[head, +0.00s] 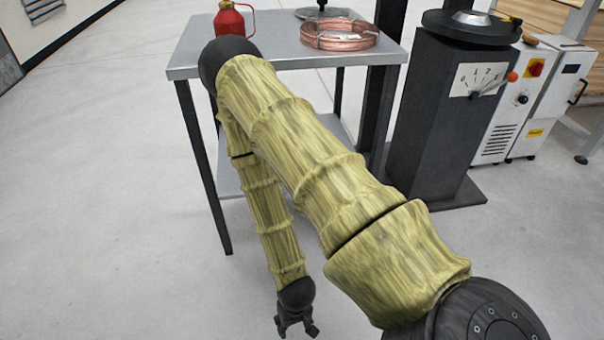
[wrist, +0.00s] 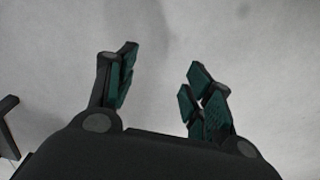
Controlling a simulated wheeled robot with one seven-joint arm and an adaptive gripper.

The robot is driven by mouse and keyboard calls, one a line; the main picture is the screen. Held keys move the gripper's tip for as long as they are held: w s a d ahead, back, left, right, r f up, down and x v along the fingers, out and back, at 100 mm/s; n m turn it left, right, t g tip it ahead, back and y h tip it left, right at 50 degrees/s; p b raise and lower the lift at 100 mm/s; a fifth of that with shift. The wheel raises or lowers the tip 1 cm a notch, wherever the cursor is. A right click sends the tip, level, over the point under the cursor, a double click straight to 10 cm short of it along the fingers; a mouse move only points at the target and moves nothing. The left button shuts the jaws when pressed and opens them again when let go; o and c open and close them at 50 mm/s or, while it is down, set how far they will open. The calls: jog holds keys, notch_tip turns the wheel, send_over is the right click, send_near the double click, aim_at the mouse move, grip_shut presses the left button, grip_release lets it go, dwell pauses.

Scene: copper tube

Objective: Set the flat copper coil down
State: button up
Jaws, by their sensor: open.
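The flat copper coil (head: 340,36) lies on the grey metal table (head: 270,55), towards its right side in the head view. My gripper (head: 297,331) hangs low in front of the table, well below the tabletop and apart from the coil. In the wrist view my gripper (wrist: 160,90) is open, with nothing between its fingers and only pale floor beyond. The coil is not in the wrist view.
A red bottle (head: 229,24) stands on the table left of the coil. A round grey plate (head: 318,13) with a dark post is behind the coil. A dark pedestal with a dial (head: 440,110) and white cabinets (head: 515,100) stand to the right. Floor at left is clear.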

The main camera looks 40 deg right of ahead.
jog(key=s+a+f+n, duration=0.1)
jog(key=s+a+n, duration=0.1)
jog(key=s, duration=0.4)
jog(key=shift+s+n+g, duration=0.15)
jog(key=shift+n+g, duration=0.25)
jog(key=shift+n, duration=0.4)
jog(key=shift+a, duration=0.1)
notch_tip(320, 180, up, 38)
jog(key=p, duration=3.8)
jog(key=shift+r, duration=0.25)
